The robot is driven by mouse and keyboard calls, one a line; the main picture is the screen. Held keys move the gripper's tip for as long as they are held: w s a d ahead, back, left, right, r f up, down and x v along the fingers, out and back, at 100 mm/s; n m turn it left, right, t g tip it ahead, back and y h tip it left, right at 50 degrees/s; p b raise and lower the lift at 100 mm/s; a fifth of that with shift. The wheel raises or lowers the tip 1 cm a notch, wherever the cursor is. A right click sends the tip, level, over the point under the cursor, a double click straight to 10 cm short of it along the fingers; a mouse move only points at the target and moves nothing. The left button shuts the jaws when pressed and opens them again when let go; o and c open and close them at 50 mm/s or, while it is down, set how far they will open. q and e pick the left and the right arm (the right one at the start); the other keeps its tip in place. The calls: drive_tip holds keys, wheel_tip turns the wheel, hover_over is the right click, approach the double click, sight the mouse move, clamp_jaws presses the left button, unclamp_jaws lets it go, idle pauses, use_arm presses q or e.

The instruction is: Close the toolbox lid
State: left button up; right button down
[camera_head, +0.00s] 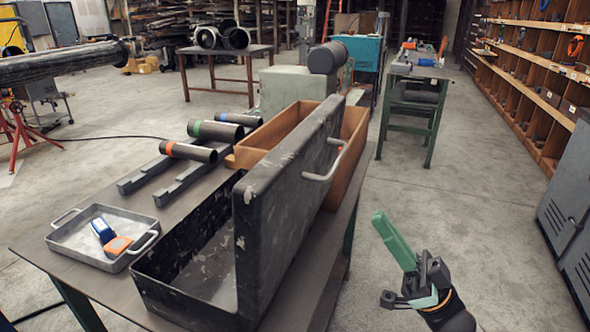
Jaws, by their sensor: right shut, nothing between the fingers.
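The toolbox (185,292) is a worn black metal box at the near right of the table. Its lid (285,205) stands open, roughly upright along the box's right side, with a grey handle (326,165) on its right face. The inside of the box looks empty where I can see it. My right gripper (395,240) has green fingers, is shut and empty, and is to the right of the lid, apart from it, past the table's right edge. My left gripper is not in view.
A grey metal tray (72,243) with a blue item and an orange item sits left of the toolbox. Several dark pipes (215,131) with coloured bands lie on a rack behind it. A wooden crate (268,133) stands behind the lid. Open floor (470,200) lies to the right.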

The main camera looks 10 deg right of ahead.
drive_tip(key=w+a+r+n+g+y+p, duration=0.1)
drive_tip(key=w+a+r+p, duration=0.3)
drive_tip(key=a+r, duration=0.4)
drive_tip(key=shift+w+a+r, duration=0.4)
drive_tip(key=shift+w+a, duration=0.05)
drive_tip(key=shift+w, duration=0.2)
drive_tip(key=shift+w, duration=0.1)
